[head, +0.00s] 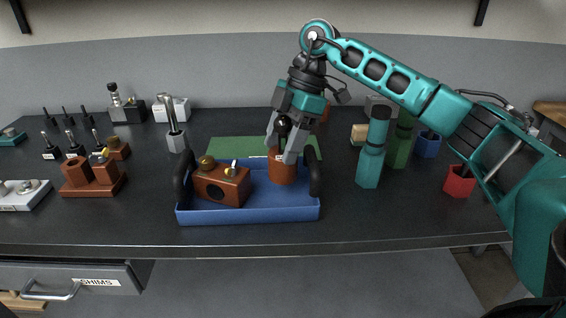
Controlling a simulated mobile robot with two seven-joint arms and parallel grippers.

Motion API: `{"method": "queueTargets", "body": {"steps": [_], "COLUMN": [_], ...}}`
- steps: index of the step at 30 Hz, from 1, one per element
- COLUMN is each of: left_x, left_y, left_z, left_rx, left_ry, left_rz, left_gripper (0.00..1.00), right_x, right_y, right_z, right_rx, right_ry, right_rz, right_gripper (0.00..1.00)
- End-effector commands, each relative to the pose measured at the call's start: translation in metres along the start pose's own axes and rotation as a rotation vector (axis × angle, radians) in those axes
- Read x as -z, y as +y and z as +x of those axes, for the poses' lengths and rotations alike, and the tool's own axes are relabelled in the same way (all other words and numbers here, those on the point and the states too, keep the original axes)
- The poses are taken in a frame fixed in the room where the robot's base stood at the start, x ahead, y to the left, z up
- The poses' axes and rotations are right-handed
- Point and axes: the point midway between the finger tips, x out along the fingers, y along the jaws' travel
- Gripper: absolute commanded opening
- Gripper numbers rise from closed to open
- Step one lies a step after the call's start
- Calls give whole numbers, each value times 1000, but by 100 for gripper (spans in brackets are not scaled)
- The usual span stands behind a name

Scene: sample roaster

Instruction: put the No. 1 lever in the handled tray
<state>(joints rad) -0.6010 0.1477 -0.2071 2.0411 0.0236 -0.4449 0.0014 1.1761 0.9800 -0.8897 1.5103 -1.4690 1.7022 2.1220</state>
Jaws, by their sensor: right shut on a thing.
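The handled tray (250,216) is blue with a black handle at each end and stands near the front of the dark bench. A brown cylindrical piece (283,172) with a small white label and a dark upper part stands upright at the tray's right side. The label is too small to read, so I cannot tell if it is the No. 1 lever. My right gripper (285,155) comes down from above and is shut on this piece; the fingers hide part of it. I cannot tell if its base touches the tray floor. My left gripper is not in view.
A brown box (222,185) with a brass knob fills the tray's left part. A green mat (232,146) lies behind. Teal (372,150) and green (400,142) cylinders and a red cup (460,181) stand right. Brown blocks (92,178) and several small black-knobbed pieces stand left.

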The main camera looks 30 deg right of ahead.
Motion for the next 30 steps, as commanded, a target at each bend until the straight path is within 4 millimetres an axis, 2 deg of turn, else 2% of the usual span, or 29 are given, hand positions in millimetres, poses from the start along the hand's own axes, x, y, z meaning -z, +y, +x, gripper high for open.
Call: {"method": "queueTargets", "body": {"steps": [9, 21, 22, 30], "left_x": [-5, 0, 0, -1], "left_y": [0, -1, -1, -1], "left_z": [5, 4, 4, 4], "left_rx": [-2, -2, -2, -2], "left_ry": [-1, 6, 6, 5], "left_rz": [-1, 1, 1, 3], "left_gripper": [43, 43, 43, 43], "right_x": [-15, -17, -18, -17], "right_y": [0, 0, 0, 0], "right_z": [37, 41, 42, 42], "right_rx": [1, -1, 0, 0], "right_ry": [1, 1, 0, 0], "right_rz": [0, 0, 0, 0], "right_gripper": [0, 0, 63, 87]}}
